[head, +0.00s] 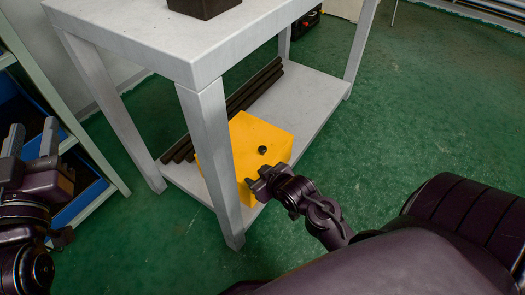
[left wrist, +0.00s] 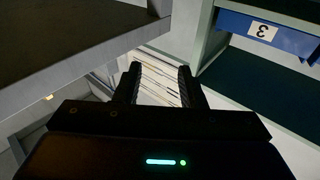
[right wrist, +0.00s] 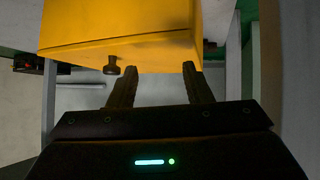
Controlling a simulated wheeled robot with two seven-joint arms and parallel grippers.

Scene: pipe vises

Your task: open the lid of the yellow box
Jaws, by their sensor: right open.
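The yellow box (head: 262,130) sits on the lower shelf of the grey table, partly behind a table leg. A black knob (head: 262,150) shows on it, and also in the right wrist view (right wrist: 112,67). In that view a thin seam runs across the yellow box (right wrist: 130,30). My right gripper (head: 255,178) is at the box's near side, open, with nothing between its fingers (right wrist: 160,72). The fingertips are close to the box's edge; I cannot tell whether they touch it. My left gripper (head: 30,140) is open and empty at the far left, away from the box.
The table's top (head: 130,30) overhangs the box, and its near leg (head: 212,160) stands just left of it. Dark pipes (head: 255,88) lie behind the box on the lower shelf (head: 312,105). A shelf rack with blue bins (head: 85,200) stands left.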

